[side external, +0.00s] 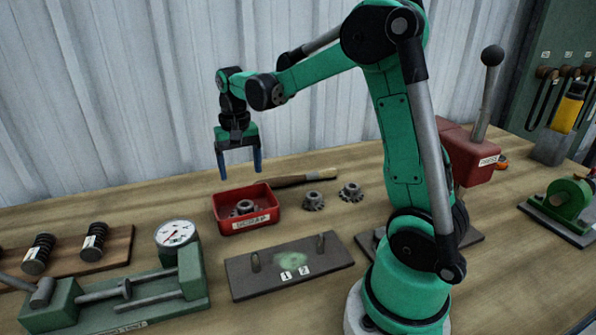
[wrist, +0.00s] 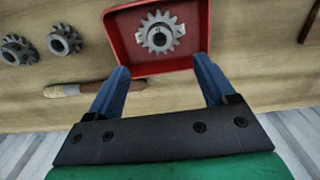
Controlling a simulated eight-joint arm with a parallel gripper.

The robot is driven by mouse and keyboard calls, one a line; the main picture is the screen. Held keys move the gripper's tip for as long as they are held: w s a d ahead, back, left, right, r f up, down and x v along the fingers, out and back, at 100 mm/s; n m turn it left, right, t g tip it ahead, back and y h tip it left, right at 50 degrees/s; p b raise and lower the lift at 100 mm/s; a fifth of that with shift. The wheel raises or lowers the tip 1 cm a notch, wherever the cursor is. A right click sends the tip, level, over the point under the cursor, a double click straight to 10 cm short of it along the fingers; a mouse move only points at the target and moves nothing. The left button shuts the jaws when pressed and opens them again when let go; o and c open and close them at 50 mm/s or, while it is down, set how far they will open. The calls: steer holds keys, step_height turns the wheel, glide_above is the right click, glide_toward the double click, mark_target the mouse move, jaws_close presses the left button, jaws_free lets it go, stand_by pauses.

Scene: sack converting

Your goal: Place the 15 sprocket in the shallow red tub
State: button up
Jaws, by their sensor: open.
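The shallow red tub (side external: 262,224) stands on the wooden bench with a white label on its front; the wrist view shows it too (wrist: 118,30). One grey toothed sprocket (side external: 243,208) lies flat inside the tub, and it shows in the wrist view (wrist: 160,33). Two more grey sprockets, one (side external: 313,201) nearer the tub and one (side external: 350,192) farther right, lie on the bench; both show in the wrist view (wrist: 64,40) (wrist: 18,48). I cannot read any number on them. My gripper (side external: 240,171) is open and empty, above the tub with its blue fingers apart.
A wooden-handled brush (side external: 300,180) lies behind the tub. A dark plate with two pegs (side external: 290,267) lies in front. A green fixture with a dial gauge (side external: 175,235) and a board with black springs (side external: 95,243) are left. A red lever press (side external: 470,150) is right.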

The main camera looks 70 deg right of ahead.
steer(key=s+a+r+n+t, duration=0.1)
steer(key=s+a+n+t, duration=0.2)
steer(key=a, duration=0.3)
steer(key=s+a+r+n+t, duration=0.2)
steer(key=s+a+n+t, duration=0.2)
steer(key=a, duration=0.3)
steer(key=shift+s+a+r+n, duration=0.15)
steer(key=shift+s+n, duration=0.25)
steer(key=shift+n, duration=0.4)
